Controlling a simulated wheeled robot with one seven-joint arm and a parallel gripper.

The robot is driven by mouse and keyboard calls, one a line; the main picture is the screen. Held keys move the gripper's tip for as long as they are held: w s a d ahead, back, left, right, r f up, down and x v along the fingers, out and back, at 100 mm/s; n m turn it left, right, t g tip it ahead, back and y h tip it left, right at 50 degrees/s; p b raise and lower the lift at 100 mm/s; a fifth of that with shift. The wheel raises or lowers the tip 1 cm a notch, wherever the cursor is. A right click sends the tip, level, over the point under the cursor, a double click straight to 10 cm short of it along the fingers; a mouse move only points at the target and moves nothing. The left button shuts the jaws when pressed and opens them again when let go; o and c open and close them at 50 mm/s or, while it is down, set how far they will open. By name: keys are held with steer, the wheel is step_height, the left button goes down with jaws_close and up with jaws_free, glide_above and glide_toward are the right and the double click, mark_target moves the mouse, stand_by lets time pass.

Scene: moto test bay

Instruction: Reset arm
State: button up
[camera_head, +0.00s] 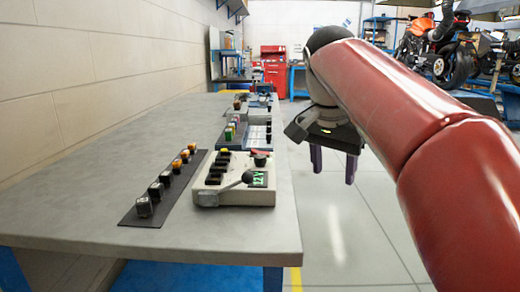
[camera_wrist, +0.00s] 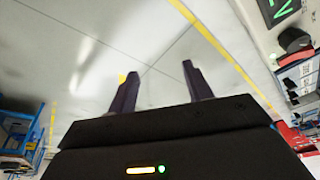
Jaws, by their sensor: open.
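My red arm (camera_head: 400,100) reaches in from the right of the head view. My gripper (camera_head: 333,174) hangs past the right edge of the grey table, over the floor, with two dark fingers pointing down. In the wrist view the fingers of my gripper (camera_wrist: 159,72) stand apart with only floor between them. It is open and empty. The pale test box (camera_head: 235,179), with a lever and a green "12V" display, sits on the table to the left of my gripper, apart from it.
A dark strip (camera_head: 150,199) with several small knobbed blocks lies left of the box. More trays and parts stand farther back on the table (camera_head: 110,150). A wall runs along the left. The floor (camera_head: 350,225) right of the table is clear. A motorcycle (camera_head: 437,50) stands at the back right.

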steer(key=s+d+f+n+t+y, duration=0.1)
steer(key=s+f+n, duration=0.3)
steer(key=s+f, duration=0.5)
steer(key=s+d+f+n+t+y, duration=0.1)
steer(key=s+f+n, duration=0.3)
steer(key=s+f, duration=0.5)
steer(key=shift+s+f+t, duration=0.25)
steer(key=shift+f+t, duration=0.15)
steer(key=shift+f, duration=1.95)
steer(key=shift+c, duration=0.2)
